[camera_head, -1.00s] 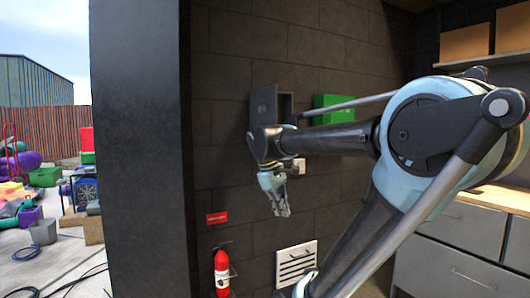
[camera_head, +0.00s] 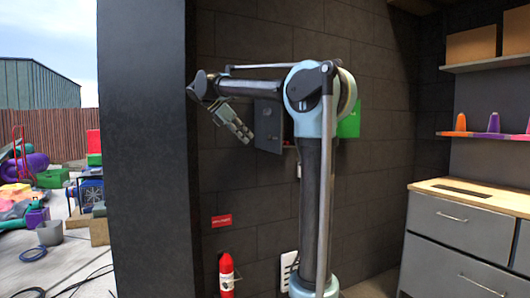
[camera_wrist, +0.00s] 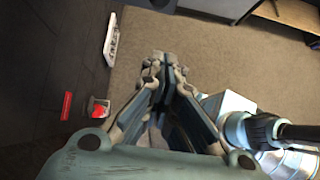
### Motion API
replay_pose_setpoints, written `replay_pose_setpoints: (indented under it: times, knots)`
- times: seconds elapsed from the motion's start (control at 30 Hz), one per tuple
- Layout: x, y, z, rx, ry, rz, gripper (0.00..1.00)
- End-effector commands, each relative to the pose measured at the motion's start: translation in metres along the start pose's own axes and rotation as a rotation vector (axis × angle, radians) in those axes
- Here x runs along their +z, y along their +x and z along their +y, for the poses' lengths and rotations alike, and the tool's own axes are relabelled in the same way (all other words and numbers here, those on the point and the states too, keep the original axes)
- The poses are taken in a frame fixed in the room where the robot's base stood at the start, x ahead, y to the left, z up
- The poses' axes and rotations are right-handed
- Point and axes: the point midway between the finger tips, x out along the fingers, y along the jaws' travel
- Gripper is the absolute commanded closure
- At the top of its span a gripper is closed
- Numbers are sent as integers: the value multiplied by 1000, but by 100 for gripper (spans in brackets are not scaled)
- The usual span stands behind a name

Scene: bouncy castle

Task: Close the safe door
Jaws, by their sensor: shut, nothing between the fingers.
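The safe door (camera_head: 268,125) is a dark grey panel on the black block wall, seen in the head view. It looks swung out to the left at an angle. The safe's body is hidden behind my arm, so how wide the door stands open is unclear. My gripper (camera_head: 246,136) is just left of the door, shut and empty, its fingers pointing down and to the right. I cannot tell whether it touches the door. In the wrist view my gripper (camera_wrist: 164,60) points over the floor, and the safe is not in that view.
A green box (camera_head: 349,121) is on the wall right of my arm. A red fire extinguisher (camera_head: 226,274) and red sign (camera_head: 222,221) are below. A dark pillar (camera_head: 146,150) stands left; grey drawers (camera_head: 461,240) stand right. Brown floor (camera_wrist: 215,65) is clear.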

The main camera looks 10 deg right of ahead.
Motion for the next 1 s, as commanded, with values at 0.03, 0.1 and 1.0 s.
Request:
replay_pose_setpoints:
  times: [0.03,0.1,1.0]
  knots:
    - [0,2,1,0,-2,-1,100]
    - [0,8,0,-1,-3,-2,100]
    - [26,125,0,-1,-1,-1,100]
